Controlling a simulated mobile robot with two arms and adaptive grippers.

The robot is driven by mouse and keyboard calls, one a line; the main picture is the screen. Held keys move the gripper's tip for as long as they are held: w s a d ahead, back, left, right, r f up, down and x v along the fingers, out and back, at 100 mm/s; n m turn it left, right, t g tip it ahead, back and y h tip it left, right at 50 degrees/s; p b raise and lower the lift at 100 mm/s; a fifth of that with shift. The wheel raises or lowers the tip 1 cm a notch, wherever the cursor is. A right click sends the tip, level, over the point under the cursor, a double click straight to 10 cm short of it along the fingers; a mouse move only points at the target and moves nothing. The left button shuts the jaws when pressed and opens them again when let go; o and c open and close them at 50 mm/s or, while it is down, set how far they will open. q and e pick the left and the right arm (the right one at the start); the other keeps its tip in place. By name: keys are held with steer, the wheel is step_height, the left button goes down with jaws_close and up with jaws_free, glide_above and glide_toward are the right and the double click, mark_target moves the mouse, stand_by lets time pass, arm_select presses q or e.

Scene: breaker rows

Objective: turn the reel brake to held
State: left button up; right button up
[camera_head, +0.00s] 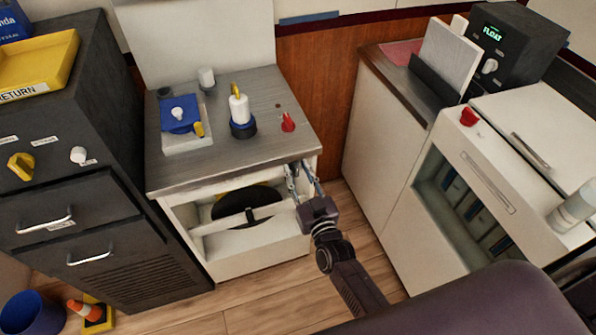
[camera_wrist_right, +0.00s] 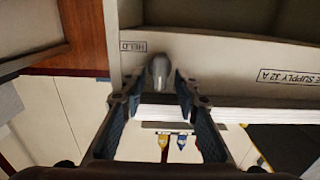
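The reel (camera_head: 236,207), a black disc behind a pale crossbar, sits in the open front of the white cabinet (camera_head: 258,262). My right gripper (camera_head: 304,172) is at that cabinet's upper right front corner, its fingers pointing up and apart. In the right wrist view, a grey rounded knob (camera_wrist_right: 160,71), apparently the brake lever, lies between the open fingertips (camera_wrist_right: 157,82). Contact with either finger cannot be made out. A label reading HELD (camera_wrist_right: 132,46) is just left of the knob. In the head view the gripper hides the knob. My left gripper is not in view.
The cabinet's grey top (camera_head: 250,103) carries a blue-topped block (camera_head: 180,118), a white plug-like piece (camera_head: 239,108) and a small red knob (camera_head: 288,122). A dark drawer unit (camera_head: 75,150) stands left. A white counter cabinet (camera_head: 385,140) stands right, with floor between.

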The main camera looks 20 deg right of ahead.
steer(key=c, duration=0.7)
jaws_close()
steer(key=shift+m, duration=0.4)
steer(key=m, duration=0.2)
steer(key=shift+d+m, duration=0.2)
steer(key=shift+m, duration=0.2)
steer(key=m+b, duration=0.1)
steer(key=m, duration=0.3)
steer(key=f+m+b, duration=0.1)
steer(key=m, duration=0.4)
steer(key=m+b, duration=0.2)
steer(key=m, duration=0.3)
steer(key=shift+d+f, duration=0.15)
steer(key=shift+d, duration=0.2)
steer(key=shift+m, duration=0.3)
